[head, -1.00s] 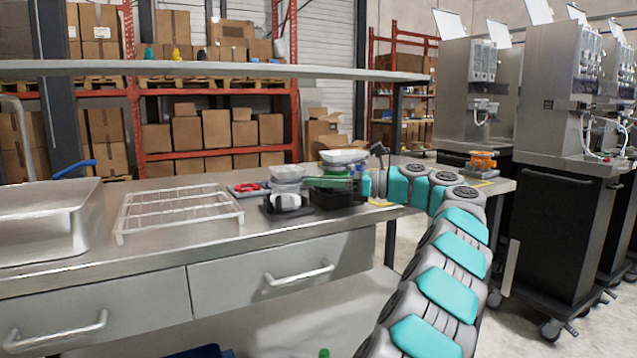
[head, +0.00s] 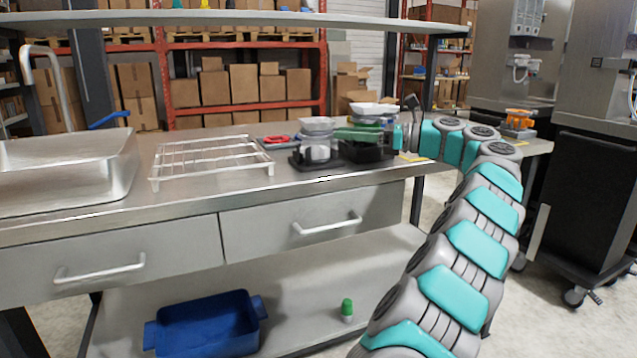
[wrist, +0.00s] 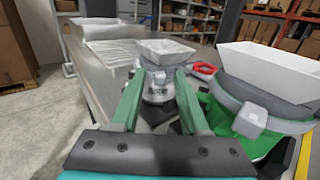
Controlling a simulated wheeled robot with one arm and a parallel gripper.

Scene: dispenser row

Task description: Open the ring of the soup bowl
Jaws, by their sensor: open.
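Two white square-topped bowls stand at the counter's right part. In the wrist view one white bowl (wrist: 165,47) is straight ahead, on a clear and grey stand (wrist: 158,88). The other white bowl (wrist: 272,72) is close on the right, in a grey ring (wrist: 262,102) with a block-like grey catch (wrist: 250,121), over a green body. I cannot tell which one is the soup bowl. My gripper (wrist: 158,74) is open; its green fingers point toward the middle stand, with nothing clearly held between them. In the head view the bowls (head: 317,124) (head: 374,109) are small and my fingers are hard to separate from them.
A white wire rack (head: 210,158) and a metal sink (head: 65,168) are to the left on the counter. A red item (head: 276,140) lies behind the stand. A shelf (head: 250,18) runs above. A blue bin (head: 205,325) and a green-capped item (head: 347,308) are below.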

